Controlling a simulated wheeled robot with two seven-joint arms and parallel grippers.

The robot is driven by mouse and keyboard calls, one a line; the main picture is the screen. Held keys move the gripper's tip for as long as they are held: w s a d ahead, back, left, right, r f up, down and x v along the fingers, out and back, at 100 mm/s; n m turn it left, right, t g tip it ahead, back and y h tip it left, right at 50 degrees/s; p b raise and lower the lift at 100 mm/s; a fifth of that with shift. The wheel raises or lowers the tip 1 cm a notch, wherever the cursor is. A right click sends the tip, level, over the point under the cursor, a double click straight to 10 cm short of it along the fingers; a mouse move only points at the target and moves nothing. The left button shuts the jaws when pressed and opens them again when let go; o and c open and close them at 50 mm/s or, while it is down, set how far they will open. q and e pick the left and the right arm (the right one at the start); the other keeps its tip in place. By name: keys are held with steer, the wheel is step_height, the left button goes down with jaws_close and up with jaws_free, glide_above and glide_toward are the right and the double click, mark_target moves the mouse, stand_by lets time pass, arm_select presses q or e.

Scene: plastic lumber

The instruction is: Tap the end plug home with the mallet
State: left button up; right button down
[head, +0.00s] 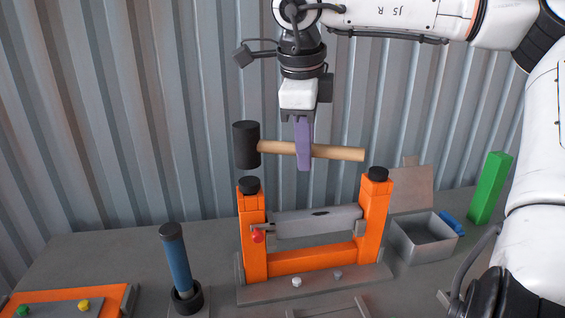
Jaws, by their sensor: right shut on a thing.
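My right gripper (304,168) hangs above the orange frame, with its purple fingers shut on the wooden handle of the mallet (247,145). The mallet is level, its black head to the left and its light handle (340,153) pointing right. The head is in the air above the black cap (249,185) on the frame's left post, apart from it. Another black cap (377,174) is on the right post. I cannot tell which part is the end plug. My left gripper is out of view.
An orange frame (310,262) holds a grey bar (310,223), with a small red part (257,236) at its left. A blue cylinder (177,268) stands left. A grey open box (425,245) and a green block (490,187) are right. A corrugated wall is close behind.

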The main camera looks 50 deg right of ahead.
step_height(320, 180, down, 4)
steer(key=b, duration=0.3)
steer(key=shift+r, duration=0.1)
stand_by(0.3)
stand_by(0.3)
step_height(320, 180, up, 4)
steer(key=p, duration=0.3)
